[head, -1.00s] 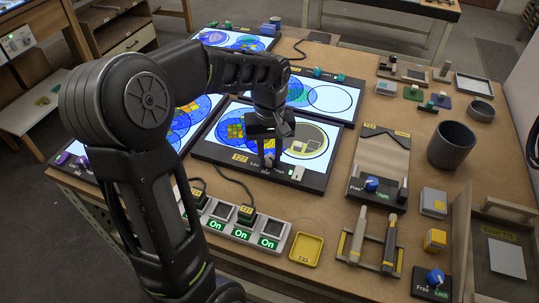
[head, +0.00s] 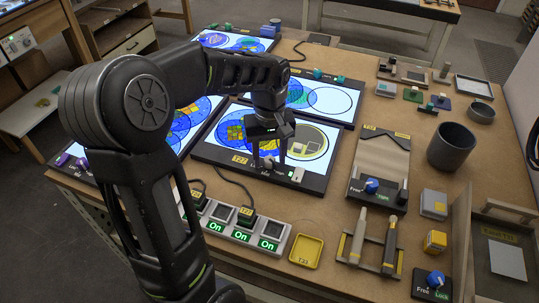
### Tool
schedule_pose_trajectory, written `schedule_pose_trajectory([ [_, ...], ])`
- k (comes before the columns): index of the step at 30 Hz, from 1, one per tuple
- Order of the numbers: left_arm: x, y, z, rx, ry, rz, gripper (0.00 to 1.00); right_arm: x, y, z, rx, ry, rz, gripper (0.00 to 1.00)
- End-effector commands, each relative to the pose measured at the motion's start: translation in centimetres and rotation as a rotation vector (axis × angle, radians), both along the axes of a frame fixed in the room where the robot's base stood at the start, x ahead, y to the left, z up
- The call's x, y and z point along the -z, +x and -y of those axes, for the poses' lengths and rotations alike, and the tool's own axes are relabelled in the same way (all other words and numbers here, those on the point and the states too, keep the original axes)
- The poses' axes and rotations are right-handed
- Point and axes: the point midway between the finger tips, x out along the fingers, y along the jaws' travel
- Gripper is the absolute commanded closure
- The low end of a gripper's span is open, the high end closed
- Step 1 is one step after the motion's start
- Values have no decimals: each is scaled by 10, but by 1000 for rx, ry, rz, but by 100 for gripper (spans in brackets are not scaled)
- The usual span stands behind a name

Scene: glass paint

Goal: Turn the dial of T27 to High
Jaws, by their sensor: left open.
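The T27 panel (head: 213,151) is a lit, dark-framed screen in the middle of the bench, with blue circles and yellow squares on it. Its small yellow label (head: 240,159) is on the front edge of the frame. My left gripper (head: 268,161) is open and points down over that front edge, with its fingers on either side of the small dial (head: 268,163). The fingers partly hide the dial and the words beside it, so I cannot tell its setting or whether the fingers touch it. A white switch (head: 298,175) sits to the right. My right gripper is out of view.
A power strip (head: 233,233) with lit "On" labels lies in front of the panel. A yellow tray (head: 306,249), a blue-knobbed stand (head: 372,186) and a dark grey cup (head: 452,146) are to the right. Other lit panels (head: 318,97) stand behind and left.

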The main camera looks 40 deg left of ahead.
Motion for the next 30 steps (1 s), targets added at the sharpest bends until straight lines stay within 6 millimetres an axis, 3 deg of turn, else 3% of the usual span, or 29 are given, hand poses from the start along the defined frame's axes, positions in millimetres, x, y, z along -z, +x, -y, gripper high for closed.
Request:
schedule_pose_trajectory([
  [8,-8,0,0,0,1,1,52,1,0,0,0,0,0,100],
  [21,-71,0,0,0,0,1,52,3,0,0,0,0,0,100],
  [30,-78,0,0,0,-1,-1,52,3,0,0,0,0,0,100],
])
